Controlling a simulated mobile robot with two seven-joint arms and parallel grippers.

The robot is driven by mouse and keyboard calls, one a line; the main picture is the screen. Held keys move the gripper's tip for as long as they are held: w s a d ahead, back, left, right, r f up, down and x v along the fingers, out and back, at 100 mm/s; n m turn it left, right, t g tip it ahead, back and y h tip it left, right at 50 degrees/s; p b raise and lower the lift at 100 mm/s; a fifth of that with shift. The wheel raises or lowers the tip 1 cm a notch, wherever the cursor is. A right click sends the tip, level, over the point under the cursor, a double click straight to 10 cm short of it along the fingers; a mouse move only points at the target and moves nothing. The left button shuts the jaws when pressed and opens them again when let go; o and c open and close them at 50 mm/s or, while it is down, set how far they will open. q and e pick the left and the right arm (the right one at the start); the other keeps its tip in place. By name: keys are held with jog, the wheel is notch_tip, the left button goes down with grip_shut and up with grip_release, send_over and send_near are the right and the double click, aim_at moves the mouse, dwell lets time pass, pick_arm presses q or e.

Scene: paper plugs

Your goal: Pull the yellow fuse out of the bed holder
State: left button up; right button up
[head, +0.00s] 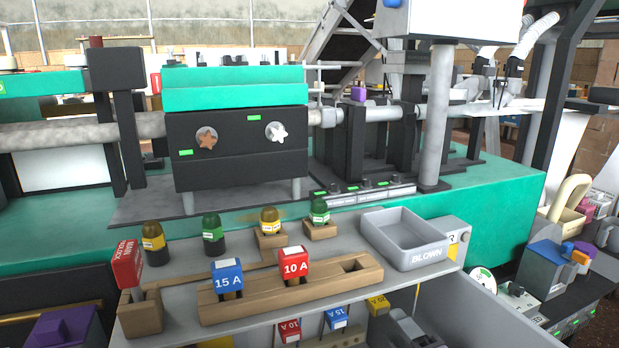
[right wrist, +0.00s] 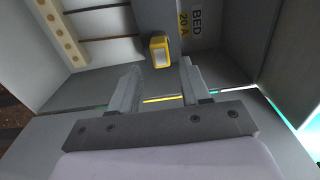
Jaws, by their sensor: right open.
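The yellow fuse (right wrist: 160,50) sits in the dark bed holder (right wrist: 155,15), beside a label reading BED 20 A. In the head view the yellow fuse (head: 378,305) shows under the shelf, inside the cabinet. My right gripper (right wrist: 161,75) is open. Its two fingers point toward the fuse, one on each side of its line, with the fuse just beyond the fingertips and nothing between them. In the head view my right gripper (head: 410,327) is a grey shape low in the cabinet, partly cut off by the frame edge. My left gripper is not in view.
Above, a shelf holds a wooden rack (head: 225,308) with a blue 15 A fuse (head: 227,277), a red 10 A fuse (head: 294,263) and an empty slot. A grey BLOWN tray (head: 380,222) stands right. Red (head: 290,330) and blue (head: 336,318) fuses sit left of the yellow one.

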aim_at(383, 311)
jog(key=shift+w+a, duration=0.15)
jog(key=shift+w, duration=0.2)
jog(key=shift+w, duration=0.15)
jog(key=shift+b+x, duration=0.35)
jog(key=shift+x, duration=1.5)
grip_shut()
